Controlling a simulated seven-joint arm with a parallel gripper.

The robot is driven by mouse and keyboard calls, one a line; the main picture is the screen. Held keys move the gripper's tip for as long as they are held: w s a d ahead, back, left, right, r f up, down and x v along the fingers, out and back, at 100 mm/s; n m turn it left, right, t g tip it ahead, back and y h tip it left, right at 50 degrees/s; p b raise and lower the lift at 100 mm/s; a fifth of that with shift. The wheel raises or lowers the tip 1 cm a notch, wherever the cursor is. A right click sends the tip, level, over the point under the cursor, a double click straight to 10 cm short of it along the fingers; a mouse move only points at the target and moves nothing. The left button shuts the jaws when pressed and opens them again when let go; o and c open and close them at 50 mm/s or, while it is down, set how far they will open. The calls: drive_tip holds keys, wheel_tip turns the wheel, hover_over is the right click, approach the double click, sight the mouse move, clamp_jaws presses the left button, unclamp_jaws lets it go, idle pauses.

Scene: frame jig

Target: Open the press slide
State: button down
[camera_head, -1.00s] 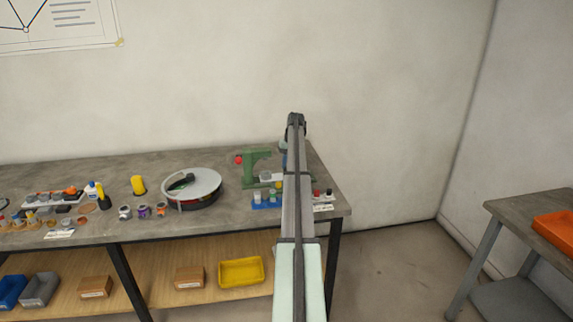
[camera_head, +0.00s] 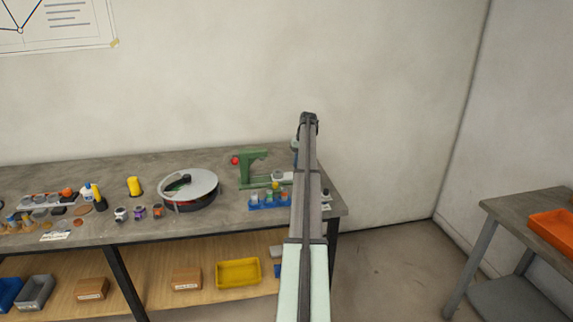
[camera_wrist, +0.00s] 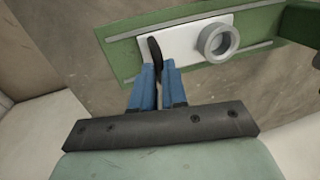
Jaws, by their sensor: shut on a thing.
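The green press (camera_head: 248,168) stands at the right part of the bench, with a red ball (camera_head: 235,160) at its upper left. Its white slide (camera_head: 282,176) lies on the green base, stretching to the right of the press column. In the wrist view the slide (camera_wrist: 184,42) carries a grey ring (camera_wrist: 218,42) and a black upright handle (camera_wrist: 154,49) at its end. My gripper (camera_wrist: 156,70) has its blue fingers shut on this handle. In the head view my arm hides most of the gripper.
A blue rack (camera_head: 268,201) with small coloured items stands in front of the press. A round turntable (camera_head: 190,188) is to the left. The bench's right edge is close to my arm. An orange tray (camera_head: 552,225) sits on a separate table at right.

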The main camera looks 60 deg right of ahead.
drive_tip(key=shift+s+d, duration=1.3)
drive_tip(key=shift+d, duration=0.05)
drive_tip(key=c, duration=1.2)
unclamp_jaws()
drive_tip(key=shift+o, duration=0.2)
wheel_tip(320, 180, up, 14)
drive_tip(key=s+d, duration=0.1)
drive_tip(key=s, duration=0.1)
drive_tip(key=shift+d+f, duration=0.2)
drive_tip(key=shift+d, duration=0.2)
